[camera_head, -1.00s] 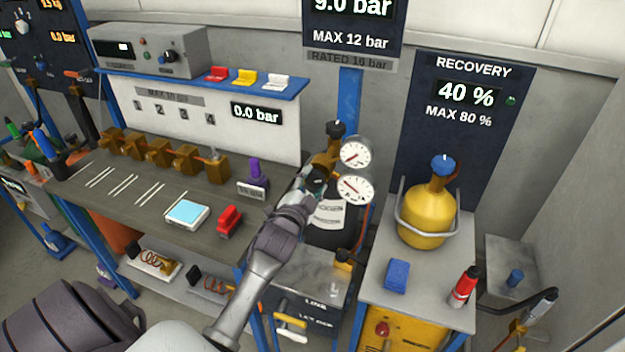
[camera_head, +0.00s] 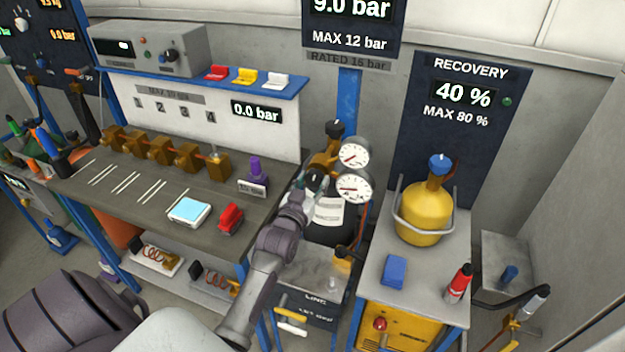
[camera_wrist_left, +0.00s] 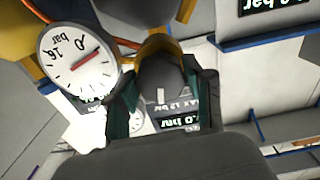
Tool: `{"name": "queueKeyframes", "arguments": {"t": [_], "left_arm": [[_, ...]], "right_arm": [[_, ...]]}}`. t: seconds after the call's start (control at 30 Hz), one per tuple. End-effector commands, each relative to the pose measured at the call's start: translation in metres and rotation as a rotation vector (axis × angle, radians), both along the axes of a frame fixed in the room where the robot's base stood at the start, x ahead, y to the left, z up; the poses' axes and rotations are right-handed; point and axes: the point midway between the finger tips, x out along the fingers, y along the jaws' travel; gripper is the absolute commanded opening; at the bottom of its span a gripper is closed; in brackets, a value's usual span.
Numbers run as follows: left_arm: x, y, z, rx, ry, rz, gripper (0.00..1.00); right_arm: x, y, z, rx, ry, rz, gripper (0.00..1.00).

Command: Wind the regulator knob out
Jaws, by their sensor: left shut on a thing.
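The regulator has a dark round knob (camera_head: 316,178) in front of its brass body (camera_head: 322,162), on a dark cylinder (camera_head: 331,222) with a white label. Two white dial gauges, an upper one (camera_head: 355,155) and a lower one (camera_head: 354,187), sit at its right. My left gripper (camera_head: 309,188) is shut on the knob. In the left wrist view the grey knob (camera_wrist_left: 161,82), with a pale mark, lies between the gripper's two dark green-lined fingers (camera_wrist_left: 163,103). The fingers hide parts of its sides. My right gripper is not in view.
A yellow recovery cylinder (camera_head: 425,211) stands on the bench at right, with a blue block (camera_head: 394,270) and a red bottle (camera_head: 458,284). The workbench (camera_head: 120,214) at left holds brass valves, a blue-screened scale (camera_head: 188,211) and a red item (camera_head: 230,218). The signs read 9.0 bar and 0.0 bar.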

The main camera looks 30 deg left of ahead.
Motion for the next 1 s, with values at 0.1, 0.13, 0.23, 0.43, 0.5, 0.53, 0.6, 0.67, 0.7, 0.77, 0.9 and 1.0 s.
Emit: {"name": "queueKeyframes", "arguments": {"t": [0.1, 0.13, 0.23, 0.43, 0.5, 0.53, 0.6, 0.67, 0.7, 0.77, 0.9, 1.0], "left_arm": [[-0.0003, -0.0006, -0.0012, -0.081, -0.014, 0.0, 0.17], [-0.0002, -0.0007, -0.0013, -0.099, -0.019, 0.0, 0.17], [-0.0002, -0.0009, -0.0017, -0.151, -0.031, 0.0, 0.17], [-0.0001, -0.0012, -0.0023, -0.218, -0.046, 0.0, 0.17], [-0.0002, -0.0013, -0.0024, -0.231, -0.049, 0.0, 0.17], [-0.0002, -0.0013, -0.0025, -0.235, -0.05, 0.0, 0.17], [-0.0002, -0.0013, -0.0026, -0.242, -0.052, 0.0, 0.17], [-0.0002, -0.0014, -0.0027, -0.245, -0.053, 0.0, 0.17], [-0.0002, -0.0014, -0.0028, -0.247, -0.053, 0.0, 0.17], [-0.0002, -0.0014, -0.0028, -0.249, -0.054, 0.0, 0.17], [-0.0003, -0.0015, -0.0029, -0.249, -0.054, 0.0, 0.17], [-0.0002, -0.0016, -0.0029, -0.25, -0.053, 0.0, 0.17]], "right_arm": [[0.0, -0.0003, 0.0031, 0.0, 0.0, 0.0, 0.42], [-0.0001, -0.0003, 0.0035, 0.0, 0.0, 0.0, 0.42], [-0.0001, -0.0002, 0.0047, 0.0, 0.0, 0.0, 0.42], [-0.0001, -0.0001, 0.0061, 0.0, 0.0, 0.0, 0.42], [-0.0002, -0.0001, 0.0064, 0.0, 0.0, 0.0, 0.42], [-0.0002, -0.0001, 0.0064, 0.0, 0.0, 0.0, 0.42], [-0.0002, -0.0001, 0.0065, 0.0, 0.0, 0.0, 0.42], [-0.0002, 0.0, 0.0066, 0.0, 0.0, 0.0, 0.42], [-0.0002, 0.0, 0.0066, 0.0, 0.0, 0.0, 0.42], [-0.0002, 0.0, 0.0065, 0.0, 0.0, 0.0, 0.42], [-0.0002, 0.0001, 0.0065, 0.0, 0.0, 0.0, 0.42], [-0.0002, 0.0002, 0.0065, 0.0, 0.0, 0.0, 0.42]]}}
